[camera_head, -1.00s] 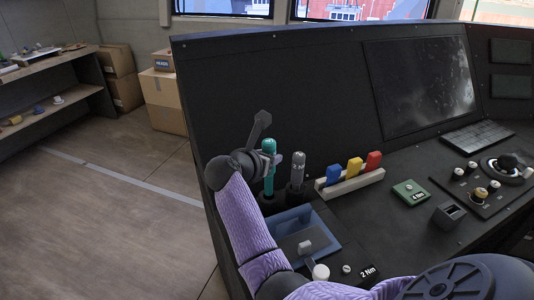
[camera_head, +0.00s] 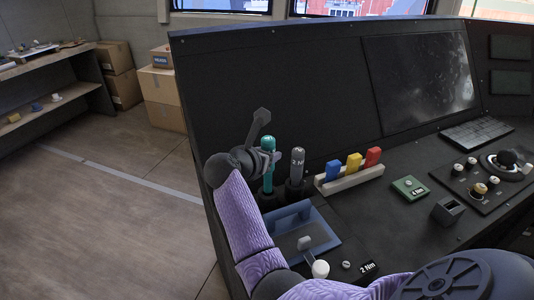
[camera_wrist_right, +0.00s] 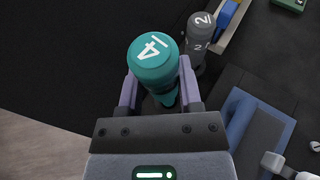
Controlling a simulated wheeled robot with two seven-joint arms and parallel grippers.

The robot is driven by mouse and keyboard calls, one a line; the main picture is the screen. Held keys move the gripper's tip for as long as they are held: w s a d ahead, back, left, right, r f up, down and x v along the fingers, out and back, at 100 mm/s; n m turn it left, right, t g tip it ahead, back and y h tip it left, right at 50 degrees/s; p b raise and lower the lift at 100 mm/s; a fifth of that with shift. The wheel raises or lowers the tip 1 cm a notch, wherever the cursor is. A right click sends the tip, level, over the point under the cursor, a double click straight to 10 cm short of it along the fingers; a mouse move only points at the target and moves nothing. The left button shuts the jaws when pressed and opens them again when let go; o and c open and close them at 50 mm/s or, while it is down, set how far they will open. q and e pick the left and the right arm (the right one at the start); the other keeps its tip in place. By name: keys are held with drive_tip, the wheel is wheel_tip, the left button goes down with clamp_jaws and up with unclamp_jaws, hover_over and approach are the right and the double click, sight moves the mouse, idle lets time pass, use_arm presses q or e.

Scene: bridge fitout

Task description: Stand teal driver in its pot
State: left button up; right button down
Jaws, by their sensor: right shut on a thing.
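The teal driver (camera_head: 268,146) stands about upright at the console's left end, with a white 4 on its cap in the right wrist view (camera_wrist_right: 153,60). My right gripper (camera_head: 266,158) is shut on it, one finger on each side of its body in the wrist view (camera_wrist_right: 160,92). The driver's lower end is at a dark pot (camera_head: 267,202) in the head view. I cannot tell how deep it sits there, because the wrist view hides its tip. My left gripper is not in view.
A grey driver (camera_head: 297,160) marked 2 stands close on the right in its own dark pot. A blue tray (camera_head: 322,232) lies in front. A rack (camera_head: 348,180) with blue, yellow and red pieces is further right. The sloped console panel (camera_head: 275,85) rises behind.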

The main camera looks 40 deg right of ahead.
drive_tip(key=shift+f, duration=0.1)
drive_tip(key=shift+f+b, duration=2.1)
drive_tip(key=shift+f, duration=0.45)
drive_tip(key=shift+c, duration=1)
unclamp_jaws()
